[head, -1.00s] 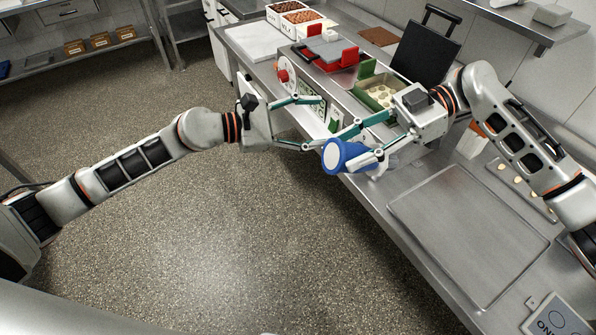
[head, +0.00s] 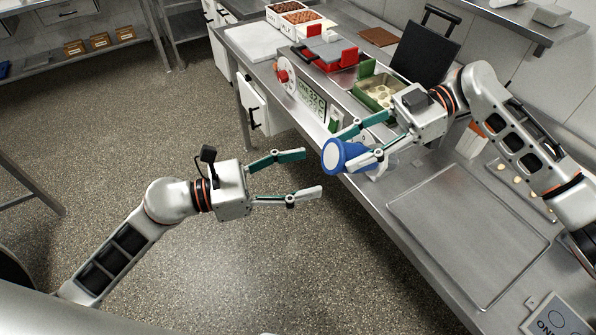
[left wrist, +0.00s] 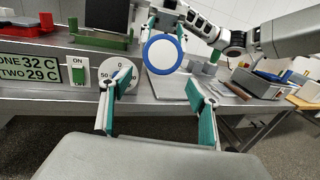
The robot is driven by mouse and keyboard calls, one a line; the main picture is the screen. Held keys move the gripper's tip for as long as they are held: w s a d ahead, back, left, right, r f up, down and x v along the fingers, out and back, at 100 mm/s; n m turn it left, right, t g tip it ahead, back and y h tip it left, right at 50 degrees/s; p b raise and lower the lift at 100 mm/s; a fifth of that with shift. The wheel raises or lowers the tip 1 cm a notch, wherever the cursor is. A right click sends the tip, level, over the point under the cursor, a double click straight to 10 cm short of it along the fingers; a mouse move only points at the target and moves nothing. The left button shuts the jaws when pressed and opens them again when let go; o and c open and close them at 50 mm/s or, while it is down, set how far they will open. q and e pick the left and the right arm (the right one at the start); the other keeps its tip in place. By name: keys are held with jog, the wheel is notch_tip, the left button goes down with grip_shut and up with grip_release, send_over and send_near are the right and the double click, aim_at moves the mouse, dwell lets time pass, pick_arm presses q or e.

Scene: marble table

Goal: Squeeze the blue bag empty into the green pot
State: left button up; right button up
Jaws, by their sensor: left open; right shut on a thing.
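The blue bag (head: 345,156) shows in the head view as a blue shape with a pale round end facing me. My right gripper (head: 356,150) is shut on it, beside the table's front edge. The bag also shows in the left wrist view (left wrist: 162,54), with its pale disc and blue rim; its far side is hidden. My left gripper (head: 313,173) is open and empty, left of the bag and apart from it, over the floor. The green pot (head: 366,97) sits in the machine behind my right gripper, uncovered, with pale round pieces in it.
The machine's display and dial face (head: 309,94) stand left of the green pot. A red pot (head: 334,64) with a grey lid is farther back. A dark upright panel (head: 425,50) stands behind. An empty metal tray (head: 468,235) lies at the right. The floor at the left is clear.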

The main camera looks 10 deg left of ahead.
pick_arm(q)
jog(key=x, duration=1.1)
jog(key=shift+w+d, duration=0.15)
jog(key=shift+d, duration=0.1)
jog(key=shift+c, duration=0.3)
jog(key=c, duration=1.2)
pick_arm(e)
jog(key=o, duration=1)
